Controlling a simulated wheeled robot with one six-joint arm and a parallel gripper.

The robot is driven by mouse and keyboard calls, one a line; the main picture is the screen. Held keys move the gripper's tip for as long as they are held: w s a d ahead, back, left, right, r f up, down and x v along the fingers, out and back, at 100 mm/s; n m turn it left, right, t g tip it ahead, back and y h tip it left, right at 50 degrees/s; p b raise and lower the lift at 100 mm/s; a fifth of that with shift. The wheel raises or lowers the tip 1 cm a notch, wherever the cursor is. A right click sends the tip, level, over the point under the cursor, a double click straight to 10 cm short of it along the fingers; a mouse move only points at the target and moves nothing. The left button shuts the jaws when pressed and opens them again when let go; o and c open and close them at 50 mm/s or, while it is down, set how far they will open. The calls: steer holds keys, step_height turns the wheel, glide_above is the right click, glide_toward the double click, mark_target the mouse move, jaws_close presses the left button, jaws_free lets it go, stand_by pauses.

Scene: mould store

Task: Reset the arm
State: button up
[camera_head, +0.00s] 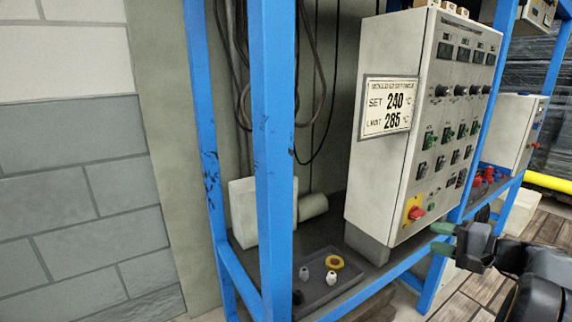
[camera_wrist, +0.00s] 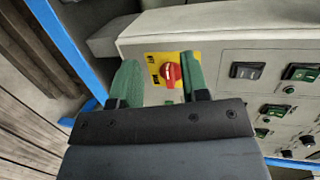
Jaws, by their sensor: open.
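My gripper (camera_head: 440,239) is at the lower right in the head view, in front of the blue rack and apart from the control cabinet. Its two green-tipped fingers stand apart in the wrist view (camera_wrist: 160,85), with nothing between them that they hold. Beyond the fingertips is the red rotary switch (camera_wrist: 171,74) on its yellow plate, on the cabinet face. The switch also shows in the head view (camera_head: 417,213), low on the front of the grey control cabinet (camera_head: 380,165). My dark arm enters from the right edge of the head view.
The blue rack post (camera_head: 273,160) stands left of the cabinet. A smaller white box (camera_head: 508,130) stands right. A yellow bar (camera_head: 548,182) lies at the far right.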

steer(key=s+a+r+n+g+h+p, duration=0.1)
steer(key=s+a+r+n+g+p, duration=0.1)
steer(key=a+r+g+p, duration=0.45)
steer(key=s+a+r+n+g+h+p, duration=0.1)
steer(key=s+a+r+n+p, duration=0.2)
steer(key=a+p, duration=0.6)
steer(key=s+a+r+n+g+h+p, duration=0.1)
steer(key=s+a+r+n+h+p, duration=0.5)
steer(key=r+p, duration=0.4)
steer(key=s+a+h+p, duration=0.1)
steer(key=s+a+p, duration=0.1)
steer(key=p, duration=0.1)
steer(key=shift+s, duration=0.3)
steer(key=shift+d+r, duration=0.1)
steer(key=shift+d, duration=0.05)
